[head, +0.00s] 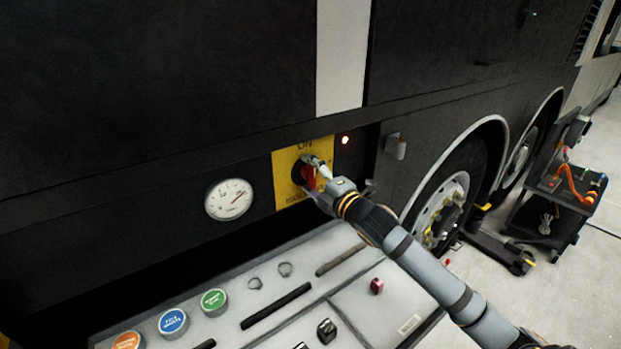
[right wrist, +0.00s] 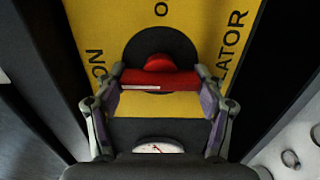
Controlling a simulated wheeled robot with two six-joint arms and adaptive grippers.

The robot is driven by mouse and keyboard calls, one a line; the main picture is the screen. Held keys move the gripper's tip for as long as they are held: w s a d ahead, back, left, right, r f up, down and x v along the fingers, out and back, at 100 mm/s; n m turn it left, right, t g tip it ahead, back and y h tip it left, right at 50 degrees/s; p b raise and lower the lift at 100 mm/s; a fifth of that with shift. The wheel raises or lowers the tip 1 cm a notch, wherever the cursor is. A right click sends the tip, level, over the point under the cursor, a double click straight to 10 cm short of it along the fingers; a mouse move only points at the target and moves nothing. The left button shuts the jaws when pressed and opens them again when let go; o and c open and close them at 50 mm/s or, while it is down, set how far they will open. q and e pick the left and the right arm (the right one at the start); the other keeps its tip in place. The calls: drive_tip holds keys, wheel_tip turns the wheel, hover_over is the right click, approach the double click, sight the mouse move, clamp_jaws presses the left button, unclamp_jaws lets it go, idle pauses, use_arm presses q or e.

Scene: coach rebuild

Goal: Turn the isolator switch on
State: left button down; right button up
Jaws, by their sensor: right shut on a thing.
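The isolator switch is a red handle (head: 309,178) on a black round base, on a yellow plate (head: 284,165) in the dark coach side. In the right wrist view the red handle (right wrist: 160,80) lies across the black disc (right wrist: 178,50), along the line between the words ON and ISOLATOR. A white mark on it is on the ON side. My right gripper (head: 313,172) is shut on the handle, one finger at each end in the right wrist view (right wrist: 160,86). In the head view the fingers partly hide the handle. My left gripper is not in view.
A grey bench top (head: 240,272) with coloured round caps and loose parts stands below. A wheel (head: 447,205) and a tool cart (head: 545,215) are at the right.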

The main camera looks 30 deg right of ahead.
drive_tip(key=shift+r, duration=0.1)
idle(0.4)
drive_tip(key=o, duration=1.2)
drive_tip(key=shift+w, duration=0.15)
drive_tip(key=shift+c, duration=0.2)
